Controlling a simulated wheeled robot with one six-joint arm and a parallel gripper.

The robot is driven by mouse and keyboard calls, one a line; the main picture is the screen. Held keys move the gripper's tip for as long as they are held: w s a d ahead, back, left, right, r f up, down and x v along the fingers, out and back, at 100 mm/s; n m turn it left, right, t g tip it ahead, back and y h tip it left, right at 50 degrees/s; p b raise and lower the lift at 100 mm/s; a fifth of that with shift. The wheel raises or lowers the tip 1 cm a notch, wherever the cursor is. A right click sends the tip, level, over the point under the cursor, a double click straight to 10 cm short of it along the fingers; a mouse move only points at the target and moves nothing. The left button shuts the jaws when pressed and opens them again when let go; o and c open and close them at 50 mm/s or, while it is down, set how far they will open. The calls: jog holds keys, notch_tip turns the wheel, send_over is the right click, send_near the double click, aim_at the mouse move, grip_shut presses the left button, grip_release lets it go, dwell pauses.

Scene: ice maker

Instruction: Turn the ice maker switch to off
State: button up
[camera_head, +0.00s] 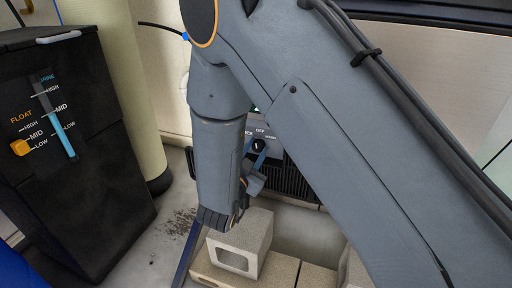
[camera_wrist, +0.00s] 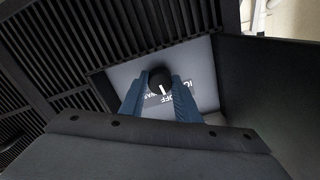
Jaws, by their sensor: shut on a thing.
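The ice maker switch is a round black knob (camera_wrist: 159,79) on a light grey panel (camera_wrist: 205,72) in the wrist view. My gripper (camera_wrist: 160,86) has one blue finger on each side of the knob and is shut on it. The knob's white pointer line faces the printed labels, near OFF; its exact angle is hard to tell. In the head view the knob (camera_head: 259,145) shows just below the word OFF. Part of the panel and its left label are hidden behind my arm there.
Black slatted grilles (camera_wrist: 95,35) surround the panel, and a dark flat wall (camera_wrist: 275,95) stands close on its right. A black float-control box (camera_head: 70,190) and a cream column (camera_head: 125,90) stand at left. Concrete blocks (camera_head: 243,243) lie below my arm.

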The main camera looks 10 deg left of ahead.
jog(key=shift+m, duration=0.5)
jog(key=o, duration=1)
jog(key=shift+o, duration=0.2)
jog(key=s+a+p, duration=0.1)
jog(key=s+p, duration=0.1)
jog(key=s, duration=0.5)
jog(key=shift+s, duration=0.4)
